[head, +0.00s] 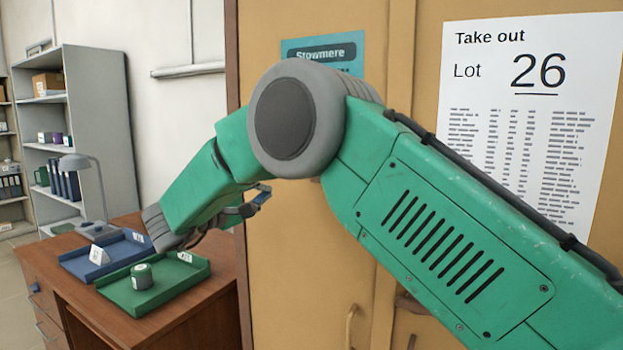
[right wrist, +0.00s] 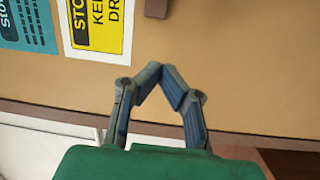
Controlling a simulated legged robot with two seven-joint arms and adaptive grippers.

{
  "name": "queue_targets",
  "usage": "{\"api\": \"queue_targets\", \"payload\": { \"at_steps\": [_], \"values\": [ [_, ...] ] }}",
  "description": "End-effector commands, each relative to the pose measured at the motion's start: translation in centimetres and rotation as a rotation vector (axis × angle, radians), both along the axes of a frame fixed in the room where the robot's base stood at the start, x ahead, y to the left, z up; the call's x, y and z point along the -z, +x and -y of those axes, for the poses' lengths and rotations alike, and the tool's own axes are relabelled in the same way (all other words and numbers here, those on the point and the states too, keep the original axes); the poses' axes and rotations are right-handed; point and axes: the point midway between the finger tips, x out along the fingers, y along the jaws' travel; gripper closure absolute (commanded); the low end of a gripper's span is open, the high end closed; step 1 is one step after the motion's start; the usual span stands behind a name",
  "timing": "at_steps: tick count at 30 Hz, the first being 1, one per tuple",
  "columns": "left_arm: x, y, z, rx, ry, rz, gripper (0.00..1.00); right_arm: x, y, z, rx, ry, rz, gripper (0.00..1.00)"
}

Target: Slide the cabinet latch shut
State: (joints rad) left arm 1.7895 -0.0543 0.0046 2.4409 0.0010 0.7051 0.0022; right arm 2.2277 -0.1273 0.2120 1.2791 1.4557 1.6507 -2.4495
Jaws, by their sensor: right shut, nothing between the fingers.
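The tan cabinet (head: 285,260) stands at the centre and right of the head view, with two doors meeting at a vertical seam. A brown piece (head: 408,303) shows at the seam below my arm; it may be the latch, but my arm covers part of it. My right gripper (head: 262,195) is in front of the cabinet's left door, partly behind my arm. In the right wrist view its fingertips (right wrist: 165,72) meet with nothing between them, over bare tan surface. A small reddish-brown block (right wrist: 156,8) is at that view's top edge. My left gripper is not in view.
Door handles (head: 351,325) show low on the cabinet. Grey shelves (head: 105,130) stand behind.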

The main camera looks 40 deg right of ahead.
Motion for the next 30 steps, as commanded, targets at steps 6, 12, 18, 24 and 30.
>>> {"api": "queue_targets", "payload": {
  "at_steps": [6, 12, 18, 24, 30],
  "values": [
    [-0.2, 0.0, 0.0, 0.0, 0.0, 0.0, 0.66, -2.6, -0.9, -0.1, 0.094, 0.036, -0.075, 1.0],
    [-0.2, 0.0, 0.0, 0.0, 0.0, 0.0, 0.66, -2.6, -0.6, 2.5, 0.097, 0.037, -0.078, 1.0],
    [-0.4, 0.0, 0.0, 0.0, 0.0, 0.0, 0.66, -2.6, 0.0, 6.8, 0.096, 0.036, -0.076, 1.0],
    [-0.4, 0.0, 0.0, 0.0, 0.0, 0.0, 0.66, -2.7, -0.4, 10.0, 0.091, 0.034, -0.078, 1.0],
    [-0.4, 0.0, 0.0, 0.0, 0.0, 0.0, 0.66, -2.7, -2.5, 10.8, 0.091, 0.034, -0.076, 1.0]
  ]
}}
